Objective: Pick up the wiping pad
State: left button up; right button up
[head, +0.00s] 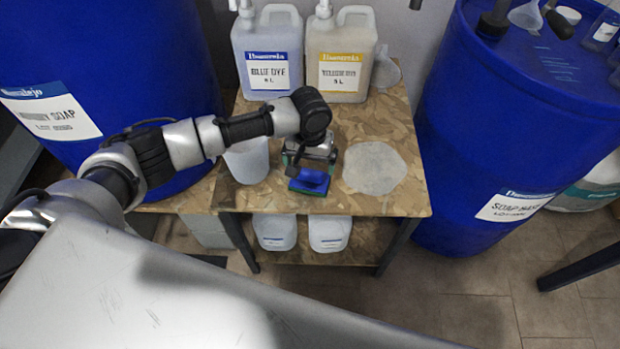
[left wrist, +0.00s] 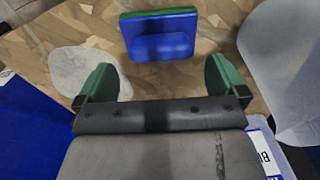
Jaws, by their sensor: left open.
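The wiping pad (head: 309,182) is a blue block with a green edge, lying on the wooden table near its front edge. In the left wrist view the pad (left wrist: 160,40) lies ahead, between the lines of the two fingers. My left gripper (left wrist: 162,80) is open and empty, its green fingertips apart and short of the pad. In the head view the left gripper (head: 310,155) hangs above and just behind the pad, hiding part of it. My right gripper is in neither view.
A translucent container (head: 247,160) stands left of the pad, and a pale round patch (head: 374,168) lies to its right. The blue dye jug (head: 268,52) and yellow dye jug (head: 340,55) stand behind. Blue drums (head: 520,110) flank the table (head: 405,195).

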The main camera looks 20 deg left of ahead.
aim_at(310, 171)
pick_arm(q)
notch_tip(310, 171, down, 5)
jog(key=shift+s+r+b, duration=0.15)
jog(key=shift+b, duration=0.2)
jog(key=c, duration=0.8)
jog(key=shift+r, duration=0.15)
